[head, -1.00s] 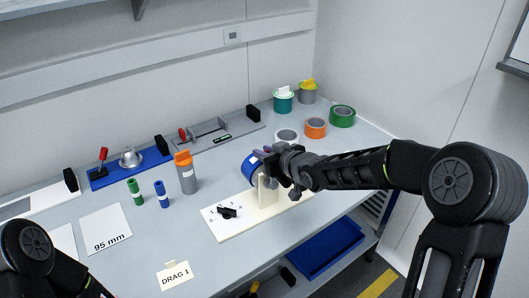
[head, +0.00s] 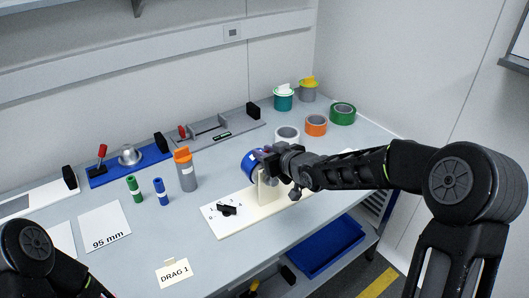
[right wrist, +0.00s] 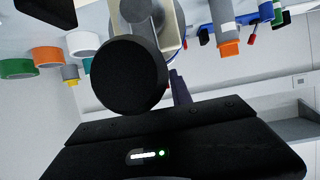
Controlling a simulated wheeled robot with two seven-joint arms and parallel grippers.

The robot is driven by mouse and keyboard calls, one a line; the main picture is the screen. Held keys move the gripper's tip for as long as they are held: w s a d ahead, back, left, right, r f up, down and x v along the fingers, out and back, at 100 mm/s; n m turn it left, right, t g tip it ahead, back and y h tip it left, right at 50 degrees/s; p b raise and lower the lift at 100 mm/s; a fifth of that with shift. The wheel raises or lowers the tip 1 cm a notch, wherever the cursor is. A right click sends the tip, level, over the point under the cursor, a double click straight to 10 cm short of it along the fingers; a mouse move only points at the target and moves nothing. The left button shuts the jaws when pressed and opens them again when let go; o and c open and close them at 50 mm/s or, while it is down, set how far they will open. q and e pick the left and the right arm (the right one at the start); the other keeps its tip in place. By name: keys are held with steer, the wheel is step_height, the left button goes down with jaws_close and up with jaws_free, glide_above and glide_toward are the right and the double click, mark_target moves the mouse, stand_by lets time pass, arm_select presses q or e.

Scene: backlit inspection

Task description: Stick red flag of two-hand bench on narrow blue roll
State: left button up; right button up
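A blue roll (head: 249,163) is mounted at the upright of a cream stand (head: 236,225) on the bench. My right gripper (head: 268,160) is at the roll's right side, by the top of the upright. Its fingers are mostly hidden, so I cannot tell whether they are open or shut. A small purple piece shows at the gripper. In the right wrist view a large dark round part covers the middle, with the cream stand (right wrist: 170,30) behind it. I cannot make out a red flag at the roll. My left arm shows at lower left, its gripper out of view.
An orange-topped grey bottle (head: 187,172), a blue cylinder (head: 161,193) and a green cylinder (head: 135,189) stand left of the stand. White (head: 287,136), orange (head: 316,126) and green (head: 342,115) rolls are behind. A grey fixture (head: 215,130) lies along the back.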

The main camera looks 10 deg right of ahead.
steer(key=o, duration=0.4)
steer(key=v, duration=0.8)
steer(key=shift+f, duration=0.1)
stand_by(0.9)
